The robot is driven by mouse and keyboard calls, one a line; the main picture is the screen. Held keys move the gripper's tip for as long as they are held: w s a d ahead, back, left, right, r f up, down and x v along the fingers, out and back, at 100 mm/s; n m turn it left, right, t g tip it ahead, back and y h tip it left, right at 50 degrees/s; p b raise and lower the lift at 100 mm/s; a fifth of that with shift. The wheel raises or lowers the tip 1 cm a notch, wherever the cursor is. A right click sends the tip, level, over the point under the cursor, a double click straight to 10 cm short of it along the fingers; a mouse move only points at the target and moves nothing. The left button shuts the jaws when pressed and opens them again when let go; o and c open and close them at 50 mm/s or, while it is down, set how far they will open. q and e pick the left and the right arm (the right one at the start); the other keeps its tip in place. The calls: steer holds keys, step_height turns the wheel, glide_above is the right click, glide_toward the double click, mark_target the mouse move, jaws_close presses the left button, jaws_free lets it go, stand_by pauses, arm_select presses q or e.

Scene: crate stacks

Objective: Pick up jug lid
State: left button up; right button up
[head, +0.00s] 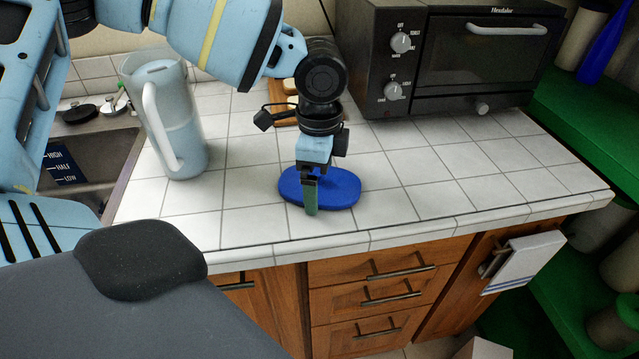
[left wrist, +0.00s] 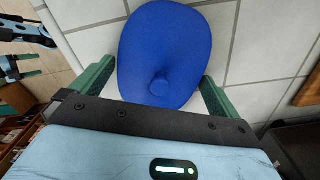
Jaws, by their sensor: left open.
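The jug lid (head: 340,188) is blue and oval and lies flat on the white tiled counter. In the left wrist view the lid (left wrist: 165,45) shows a small round knob on its near part. My left gripper (head: 311,205) is over the lid, pointing down at it. In the left wrist view the green fingers of my left gripper (left wrist: 157,90) stand apart on either side of the lid's near end, with nothing held between them. Whether the fingers touch the lid cannot be told.
A clear jug (head: 180,125) with a white handle stands left of the lid, near the sink (head: 95,165). A black toaster oven (head: 470,60) stands behind to the right. A wooden board (head: 283,113) lies behind my gripper. The counter right of the lid is clear.

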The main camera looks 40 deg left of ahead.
arm_select(q)
steer(key=c, duration=0.7)
steer(key=shift+o, duration=0.2)
steer(key=shift+r, duration=0.1)
step_height(320, 180, up, 10)
steer(key=shift+f, duration=0.1)
